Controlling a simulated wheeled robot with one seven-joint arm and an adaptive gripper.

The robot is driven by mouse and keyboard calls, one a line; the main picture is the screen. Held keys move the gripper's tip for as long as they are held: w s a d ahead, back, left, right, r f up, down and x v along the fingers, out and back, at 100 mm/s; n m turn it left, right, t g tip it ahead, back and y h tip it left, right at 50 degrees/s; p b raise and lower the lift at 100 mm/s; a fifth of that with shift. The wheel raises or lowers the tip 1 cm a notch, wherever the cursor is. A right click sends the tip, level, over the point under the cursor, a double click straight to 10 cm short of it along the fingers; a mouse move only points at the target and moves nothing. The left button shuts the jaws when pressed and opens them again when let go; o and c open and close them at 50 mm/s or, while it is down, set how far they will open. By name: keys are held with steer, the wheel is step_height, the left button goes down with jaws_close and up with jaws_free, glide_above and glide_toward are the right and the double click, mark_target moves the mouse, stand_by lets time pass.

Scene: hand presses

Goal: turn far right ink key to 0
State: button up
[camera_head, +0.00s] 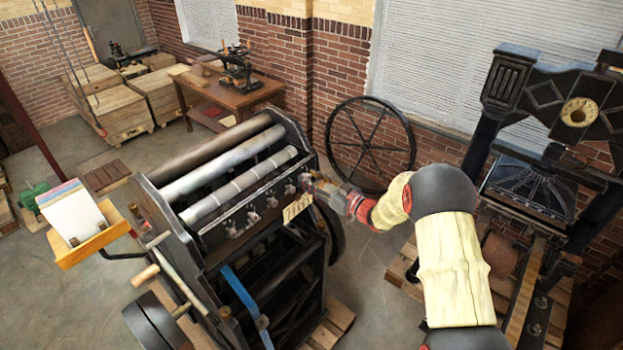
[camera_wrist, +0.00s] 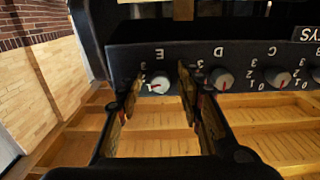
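The ink key row is a dark panel (camera_wrist: 240,58) with grey knobs and red pointer marks, lettered E, D and C from left in the wrist view, upside down. The ink key under E (camera_wrist: 158,82) is at the row's end. My gripper (camera_wrist: 161,88) is open, with one finger on each side of this key and gaps showing. I cannot tell whether a finger touches it. The key's red mark faces roughly left in the picture; its number is not clear. In the head view my gripper (camera_head: 310,182) is at the right end of the press's key row (camera_head: 252,212).
The neighbouring D key (camera_wrist: 221,79) is close beside my right-hand finger, with the C key (camera_wrist: 277,78) beyond. Rollers (camera_head: 225,160) lie behind the key row. A large spoked wheel (camera_head: 370,145) leans at the wall, and another press (camera_head: 545,150) stands at right.

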steer(key=c, duration=0.3)
jaws_close()
stand_by(0.3)
